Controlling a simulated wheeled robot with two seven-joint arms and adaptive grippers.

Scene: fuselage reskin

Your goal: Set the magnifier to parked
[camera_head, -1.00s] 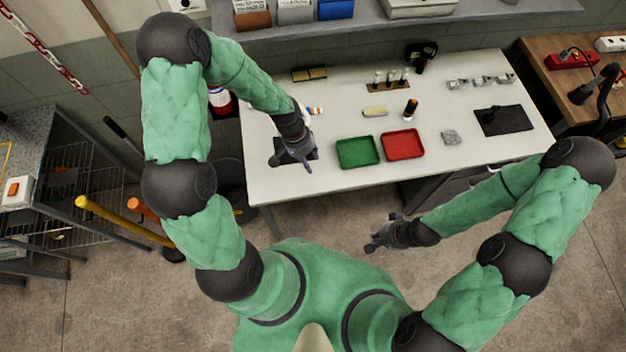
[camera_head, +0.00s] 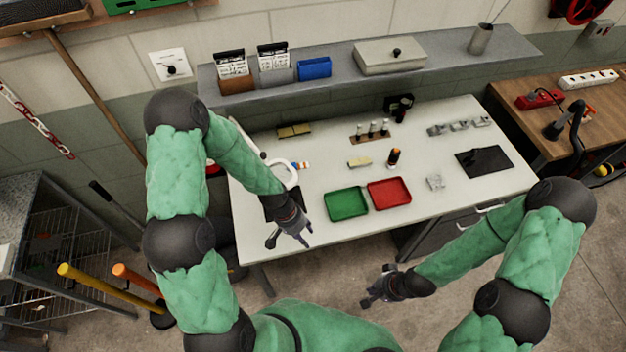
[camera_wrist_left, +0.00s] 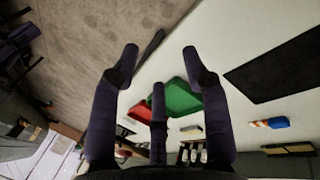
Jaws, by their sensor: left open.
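The magnifier appears to be the white ring (camera_head: 291,174) at the left of the white workbench in the head view. My left forearm covers part of it, and I cannot tell its setting. My left gripper (camera_head: 296,234) is open and empty near the bench's front left edge, in front of the ring. In the left wrist view its spread fingers (camera_wrist_left: 160,58) have nothing between them, and I cannot make out the magnifier there. My right gripper (camera_head: 376,288) looks open and empty, in front of the bench.
A green tray (camera_head: 346,204) and a red tray (camera_head: 389,193) lie right of my left gripper. A dark mat (camera_wrist_left: 282,68) lies on the bench. A marker-like item (camera_head: 394,157) stands behind the trays. A grey shelf (camera_head: 440,62) runs along the back. The bench's front right is mostly clear.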

